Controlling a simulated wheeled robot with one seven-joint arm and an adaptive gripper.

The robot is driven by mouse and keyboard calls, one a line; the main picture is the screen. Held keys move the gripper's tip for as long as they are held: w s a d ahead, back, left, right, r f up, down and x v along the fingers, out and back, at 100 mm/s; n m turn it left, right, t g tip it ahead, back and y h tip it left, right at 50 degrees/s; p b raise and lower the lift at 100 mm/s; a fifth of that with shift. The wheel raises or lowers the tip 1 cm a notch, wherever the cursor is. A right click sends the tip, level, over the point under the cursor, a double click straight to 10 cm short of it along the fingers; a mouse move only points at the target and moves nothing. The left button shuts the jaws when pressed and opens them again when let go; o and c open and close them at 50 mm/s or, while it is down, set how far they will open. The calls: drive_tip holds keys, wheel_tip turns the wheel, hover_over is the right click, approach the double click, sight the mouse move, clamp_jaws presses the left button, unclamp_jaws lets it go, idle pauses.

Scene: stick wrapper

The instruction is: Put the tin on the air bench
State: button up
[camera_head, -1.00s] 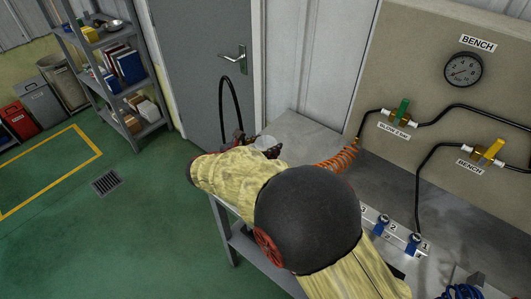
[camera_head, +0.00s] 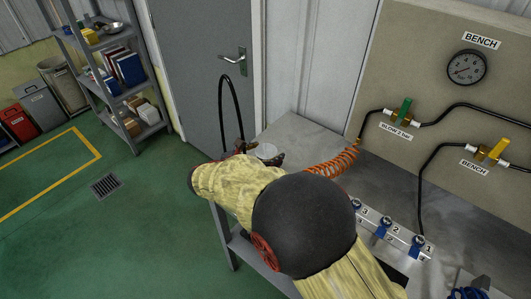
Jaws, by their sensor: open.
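The tin (camera_head: 266,151) shows as a small round, pale silvery top at the left end of the air bench (camera_head: 297,133), which is a grey metal worktop. It looks upright there. My gripper (camera_head: 261,156) is open, with its dark fingers at either side of the tin. My yellow-sleeved arm and its black joint hide the gripper's near side, the tin's lower part and some of the bench front. I cannot tell whether the fingers touch the tin.
An orange coiled hose (camera_head: 333,161) lies just right of the tin. A rail of blue-fitted couplings (camera_head: 388,229) sits at the bench front. A panel with a gauge (camera_head: 467,67), green valve (camera_head: 402,109) and yellow valve (camera_head: 493,149) stands behind. A shelf (camera_head: 115,75) stands far left.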

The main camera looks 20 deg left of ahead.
drive_tip(key=shift+r, duration=0.1)
drive_tip(key=shift+s+r, duration=0.15)
drive_tip(key=shift+r, duration=0.05)
drive_tip(key=p+v, duration=0.3)
drive_tip(key=v, duration=0.8)
drive_tip(key=shift+s+r, duration=0.2)
drive_tip(key=shift+s, duration=0.1)
drive_tip(key=shift+a, duration=0.1)
drive_tip(key=d+r+m+g, duration=0.35)
drive_tip(key=d+m, duration=0.25)
drive_tip(key=d, duration=0.7)
drive_tip(key=d+r+m+g, duration=0.35)
drive_tip(key=d+m, duration=0.25)
drive_tip(key=d, duration=0.8)
drive_tip(key=s+d+r+m+y, duration=0.2)
drive_tip(key=s+d+m, duration=0.5)
drive_tip(key=s+m, duration=0.2)
drive_tip(key=s+d+r+m+y, duration=0.3)
drive_tip(key=s+d+m, duration=0.5)
drive_tip(key=s+m, duration=0.2)
drive_tip(key=shift+s, duration=0.6)
